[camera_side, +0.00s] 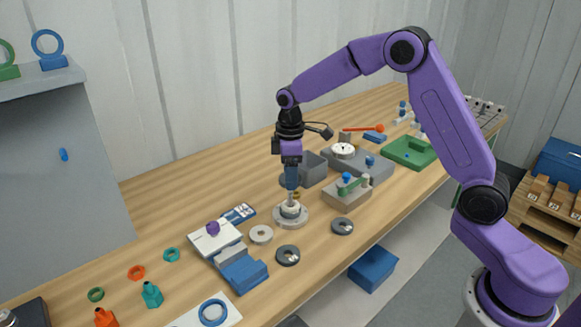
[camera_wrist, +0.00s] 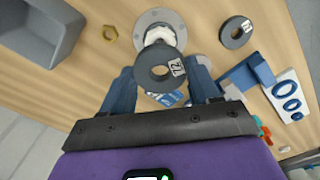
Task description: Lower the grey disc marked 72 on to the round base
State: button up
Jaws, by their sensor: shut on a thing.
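The grey disc marked 72 (camera_wrist: 147,79) shows in the wrist view as a dark ring with a centre hole and a white label. My gripper (camera_wrist: 160,72) is shut on it, with a blue finger on each side. The round base (camera_wrist: 154,17) lies beyond the disc, a pale grey flange with a white middle part. The disc overlaps its near side in that view. In the side view my gripper (camera_side: 291,185) points down just above the round base (camera_side: 291,219). The held disc is hard to make out there, and I cannot tell its gap to the base.
Two dark discs (camera_side: 287,255) (camera_side: 342,226) and a pale ring (camera_side: 261,234) lie near the base. A grey open bin (camera_side: 312,169) stands close behind my gripper.

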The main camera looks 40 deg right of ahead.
jog(key=shift+f, duration=2.95)
jog(key=o, duration=1.1)
jog(key=shift+o, duration=0.2)
notch_tip(320, 180, up, 17)
jog(key=shift+r, duration=0.2)
jog(key=shift+s, duration=0.1)
